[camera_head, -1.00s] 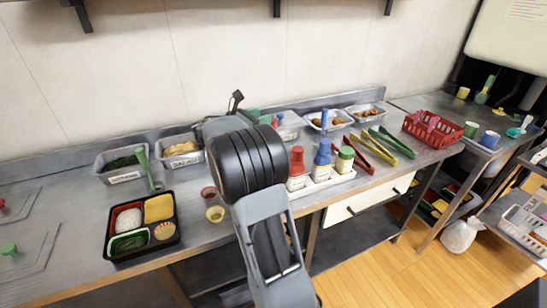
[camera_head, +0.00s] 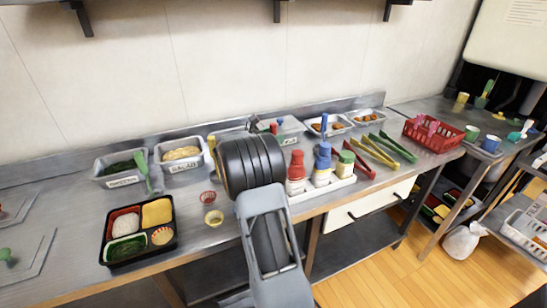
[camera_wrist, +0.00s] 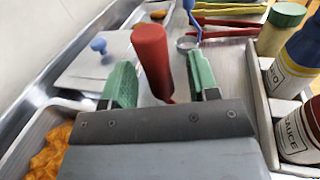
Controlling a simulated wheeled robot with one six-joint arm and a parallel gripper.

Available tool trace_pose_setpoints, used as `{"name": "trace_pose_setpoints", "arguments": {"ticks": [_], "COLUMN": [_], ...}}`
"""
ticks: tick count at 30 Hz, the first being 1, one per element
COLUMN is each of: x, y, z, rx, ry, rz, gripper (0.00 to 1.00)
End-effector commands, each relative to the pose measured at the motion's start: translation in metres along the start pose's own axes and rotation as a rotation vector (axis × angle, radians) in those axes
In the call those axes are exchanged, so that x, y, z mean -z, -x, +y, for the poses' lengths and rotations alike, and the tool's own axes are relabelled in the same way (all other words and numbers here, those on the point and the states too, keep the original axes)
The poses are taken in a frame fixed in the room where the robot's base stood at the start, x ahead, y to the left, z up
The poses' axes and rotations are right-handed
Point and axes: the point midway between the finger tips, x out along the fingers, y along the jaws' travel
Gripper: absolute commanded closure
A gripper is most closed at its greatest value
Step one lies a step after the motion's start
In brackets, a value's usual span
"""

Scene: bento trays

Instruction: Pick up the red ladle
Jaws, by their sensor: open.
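The red ladle's handle (camera_wrist: 152,58) stands up between the two green fingers of my gripper (camera_wrist: 162,80) in the wrist view. The fingers are apart, with a gap visible on both sides of the handle. The ladle's lower end is hidden behind the gripper body. In the head view only a small red tip (camera_head: 274,128) shows beyond my wrist, and my arm hides most of the gripper there.
A blue ladle (camera_wrist: 191,22) lies just beyond the red one. A lidded metal tray with a blue knob (camera_wrist: 98,46) is left. Sauce bottles (camera_head: 297,170) stand close on the right. Red tongs (camera_wrist: 228,31) lie behind. A bento box (camera_head: 170,240) sits at front left.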

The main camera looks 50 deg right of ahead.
Motion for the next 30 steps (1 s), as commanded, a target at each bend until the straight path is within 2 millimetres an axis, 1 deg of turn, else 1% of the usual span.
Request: {"name": "trace_pose_setpoints", "arguments": {"ticks": [1, 6, 15, 30], "x": [0.000, 0.000, 0.000, 0.000], "y": [-0.008, -0.022, -0.025, -0.025], "z": [0.000, 0.000, 0.000, 0.000], "rx": [0.002, 0.001, -0.001, -0.001], "ry": [0.000, 0.001, 0.001, 0.000], "rz": [0.001, 0.001, 0.001, 0.001], "gripper": [0.46, 0.46, 0.46, 0.93]}}
